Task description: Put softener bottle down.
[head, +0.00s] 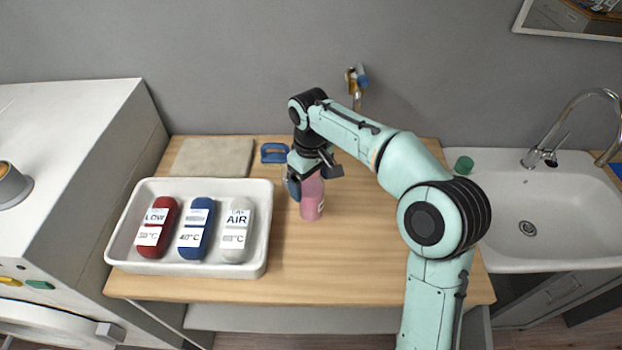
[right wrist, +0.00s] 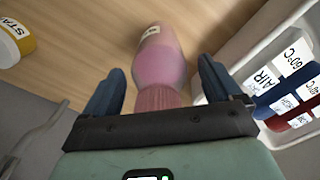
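The pink softener bottle (head: 312,204) stands on the wooden worktop, right of the white tray; its upper part is hidden by my right gripper (head: 308,180). In the right wrist view the bottle (right wrist: 163,62) lies between the two dark blue fingers of my right gripper (right wrist: 160,80), with its ribbed cap nearest the palm. A gap shows on both sides of the cap, so the fingers are open around the bottle and not closed on it. My left gripper is in neither view.
The white tray (head: 188,267) holds red, blue and white bottles. A beige board (head: 212,158) and a blue object (head: 274,153) lie behind. A yellow labelled container (right wrist: 14,46) shows in the wrist view. A sink (head: 505,232) is at right; the front worktop is clear.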

